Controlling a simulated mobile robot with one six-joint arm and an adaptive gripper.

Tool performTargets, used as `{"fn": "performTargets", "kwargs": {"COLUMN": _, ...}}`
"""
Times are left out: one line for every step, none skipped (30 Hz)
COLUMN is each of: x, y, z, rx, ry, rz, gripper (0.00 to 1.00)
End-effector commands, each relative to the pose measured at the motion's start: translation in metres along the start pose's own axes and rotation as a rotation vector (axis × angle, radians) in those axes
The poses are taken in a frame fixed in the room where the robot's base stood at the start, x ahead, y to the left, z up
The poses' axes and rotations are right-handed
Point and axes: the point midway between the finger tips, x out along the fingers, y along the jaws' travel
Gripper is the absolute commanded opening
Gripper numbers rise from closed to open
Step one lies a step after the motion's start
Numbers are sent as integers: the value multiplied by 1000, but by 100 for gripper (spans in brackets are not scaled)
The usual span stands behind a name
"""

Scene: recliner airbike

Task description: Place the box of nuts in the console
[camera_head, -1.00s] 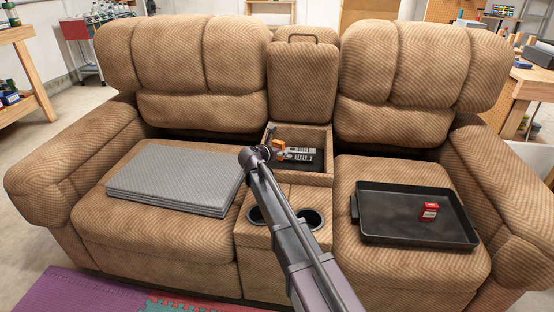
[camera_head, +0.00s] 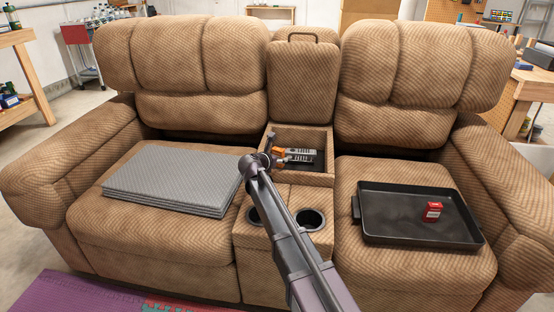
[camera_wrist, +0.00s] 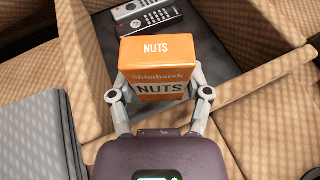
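The orange box of nuts (camera_wrist: 160,75) is between the two fingers of my gripper (camera_wrist: 161,95) in the wrist view, with "NUTS" on its top and side. The fingers press on both its sides. In the head view the box (camera_head: 278,151) is small and partly hidden by my gripper (camera_head: 272,158). The open console (camera_head: 318,178) lies between the two seats under the raised middle back. The box shows over the console opening; I cannot tell if it touches anything there.
Remote controls (camera_wrist: 151,19) lie on the dark floor of the console. Two cup holders (camera_head: 310,219) are in front. A stack of grey mats (camera_head: 170,178) lies on the left seat. A black tray (camera_head: 385,232) with a small red box (camera_head: 433,212) sits on the right seat.

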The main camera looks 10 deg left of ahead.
Motion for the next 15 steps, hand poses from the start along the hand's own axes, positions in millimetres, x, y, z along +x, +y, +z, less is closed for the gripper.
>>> {"fn": "performTargets", "kwargs": {"x": 0, "y": 0, "z": 0, "rx": 0, "ry": 0, "rz": 0, "gripper": 78}}
{"fn": "performTargets", "kwargs": {"x": 0, "y": 0, "z": 0, "rx": 0, "ry": 0, "rz": 0, "gripper": 87}}
{"fn": "performTargets", "kwargs": {"x": 0, "y": 0, "z": 0, "rx": 0, "ry": 0, "rz": 0, "gripper": 97}}
{"fn": "performTargets", "kwargs": {"x": 0, "y": 0, "z": 0, "rx": 0, "ry": 0, "rz": 0, "gripper": 97}}
{"fn": "performTargets", "kwargs": {"x": 0, "y": 0, "z": 0, "rx": 0, "ry": 0, "rz": 0, "gripper": 97}}
{"fn": "performTargets", "kwargs": {"x": 0, "y": 0, "z": 0, "rx": 0, "ry": 0, "rz": 0, "gripper": 97}}
{"fn": "performTargets", "kwargs": {"x": 0, "y": 0, "z": 0, "rx": 0, "ry": 0, "rz": 0, "gripper": 97}}
{"fn": "performTargets", "kwargs": {"x": 0, "y": 0, "z": 0, "rx": 0, "ry": 0, "rz": 0, "gripper": 97}}
{"fn": "performTargets", "kwargs": {"x": 0, "y": 0, "z": 0, "rx": 0, "ry": 0, "rz": 0, "gripper": 97}}
{"fn": "performTargets", "kwargs": {"x": 0, "y": 0, "z": 0, "rx": 0, "ry": 0, "rz": 0, "gripper": 97}}
{"fn": "performTargets", "kwargs": {"x": 0, "y": 0, "z": 0, "rx": 0, "ry": 0, "rz": 0, "gripper": 97}}
{"fn": "performTargets", "kwargs": {"x": 0, "y": 0, "z": 0, "rx": 0, "ry": 0, "rz": 0, "gripper": 97}}
{"fn": "performTargets", "kwargs": {"x": 0, "y": 0, "z": 0, "rx": 0, "ry": 0, "rz": 0, "gripper": 97}}
{"fn": "performTargets", "kwargs": {"x": 0, "y": 0, "z": 0, "rx": 0, "ry": 0, "rz": 0, "gripper": 97}}
{"fn": "performTargets", "kwargs": {"x": 0, "y": 0, "z": 0, "rx": 0, "ry": 0, "rz": 0, "gripper": 97}}
